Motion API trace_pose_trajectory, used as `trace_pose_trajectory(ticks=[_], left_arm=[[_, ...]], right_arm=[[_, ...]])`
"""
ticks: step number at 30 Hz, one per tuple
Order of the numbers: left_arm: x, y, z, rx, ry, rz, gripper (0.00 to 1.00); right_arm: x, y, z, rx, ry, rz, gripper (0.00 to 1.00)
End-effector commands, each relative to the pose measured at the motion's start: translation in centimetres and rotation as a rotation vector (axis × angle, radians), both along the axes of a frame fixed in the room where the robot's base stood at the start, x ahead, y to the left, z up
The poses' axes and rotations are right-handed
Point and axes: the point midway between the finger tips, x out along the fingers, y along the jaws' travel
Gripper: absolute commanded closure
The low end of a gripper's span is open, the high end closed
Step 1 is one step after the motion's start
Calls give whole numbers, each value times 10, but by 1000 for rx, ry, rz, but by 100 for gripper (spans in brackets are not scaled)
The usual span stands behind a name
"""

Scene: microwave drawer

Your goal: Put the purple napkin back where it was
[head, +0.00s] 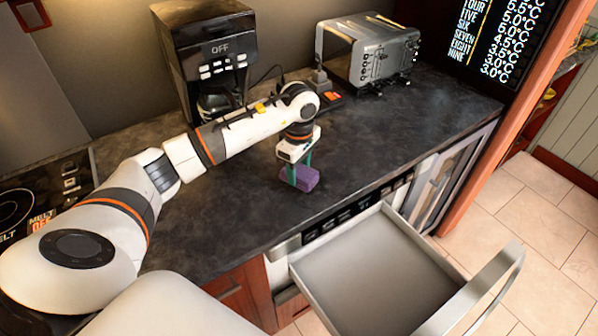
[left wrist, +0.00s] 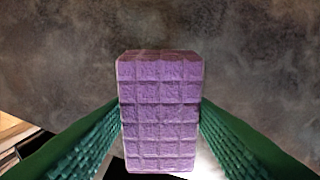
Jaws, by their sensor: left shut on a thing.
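The purple napkin (head: 307,179) is a thick quilted block at the front part of the dark counter in the head view. It fills the middle of the left wrist view (left wrist: 160,110). My left gripper (head: 301,172) is over it, with green fingers on both sides. The left wrist view shows the fingers (left wrist: 160,135) closed against its two long sides. I cannot tell whether the napkin touches the counter or hangs just above it. The microwave drawer (head: 375,275) is pulled open below the counter's front edge and looks empty. My right gripper is not in view.
A coffee maker (head: 208,55) and a toaster (head: 370,48) stand at the back of the counter (head: 400,125). A cooktop (head: 45,195) is at the left. The drawer's handle (head: 480,295) sticks out over the tiled floor. The counter right of the napkin is clear.

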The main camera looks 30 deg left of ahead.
Motion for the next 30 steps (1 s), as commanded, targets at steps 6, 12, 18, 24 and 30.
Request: trace_pose_trajectory(ticks=[6,12,18,24,30], left_arm=[[0,0,-23,-1,2,-1,69],[0,0,-24,0,1,-1,69],[0,0,-26,0,1,-1,38],[0,0,-26,0,2,-1,29],[0,0,-22,-1,2,-1,29]], right_arm=[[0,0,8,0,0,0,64],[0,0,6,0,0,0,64],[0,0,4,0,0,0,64],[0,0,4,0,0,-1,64],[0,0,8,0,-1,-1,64]])
